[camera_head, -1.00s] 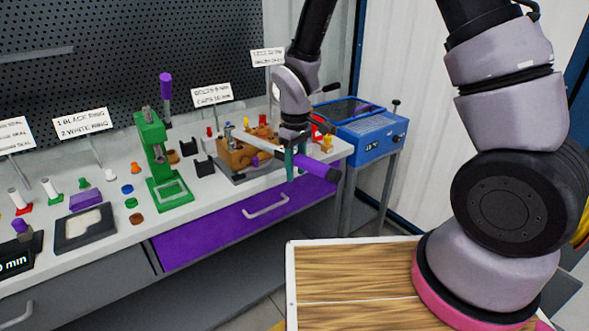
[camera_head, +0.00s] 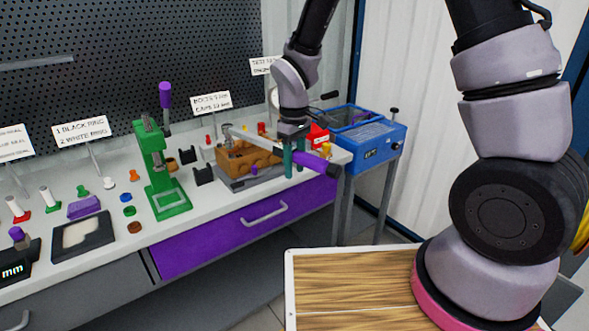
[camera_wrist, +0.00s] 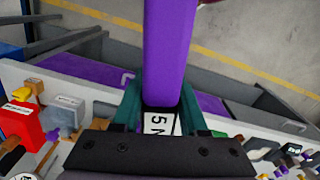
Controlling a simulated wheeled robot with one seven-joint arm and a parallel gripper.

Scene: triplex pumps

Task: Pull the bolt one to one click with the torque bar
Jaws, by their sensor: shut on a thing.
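The torque bar has a purple handle (camera_head: 313,162) and a light metal shaft (camera_head: 252,136) reaching left over the brown pump block (camera_head: 238,158). My gripper (camera_head: 294,170), with teal fingers, is shut on the bar near the inner end of the handle. The wrist view shows the purple handle (camera_wrist: 168,50) between the teal fingers (camera_wrist: 160,108), with a white label reading "5 N" below it. The bar's far end is above the pump's top. Bolt one and its contact with the bar cannot be made out at this size.
A green press (camera_head: 160,170) stands left of the pump, with black holders (camera_head: 203,175) between them. A blue machine (camera_head: 368,138) stands to the right. A red part (camera_head: 318,134) sits close behind my gripper. The purple drawer (camera_head: 230,230) is below the bench edge.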

